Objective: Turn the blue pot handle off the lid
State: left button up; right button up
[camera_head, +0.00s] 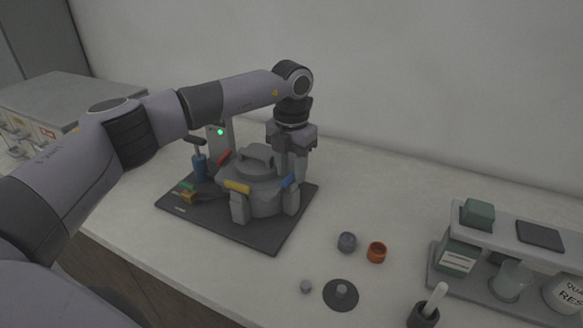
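The mounting press (262,205) stands on a dark base plate (268,240) on the bench. Its round grey lid (238,170) has a raised grip on top and coloured handles around its rim. The blue pot handle (289,182) is at the lid's right side. A yellow handle (237,187) is at the front and a red one (223,157) at the back left. My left gripper (292,172) points down at the blue handle, with its fingertips close to or touching it. I cannot tell whether the fingers grip it. My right gripper is out of view.
A blue-grey cup (347,242), an orange cup (377,252) and a dark disc (341,294) lie right of the plate. A grey rack (515,245) stands far right. Bench behind the cups is clear.

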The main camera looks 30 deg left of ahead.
aim_at(291, 174)
pick_arm(q)
notch_tip(291, 174, up, 7)
jog(key=shift+f+b, duration=0.1)
jog(key=shift+b, duration=0.35)
dwell(0.3)
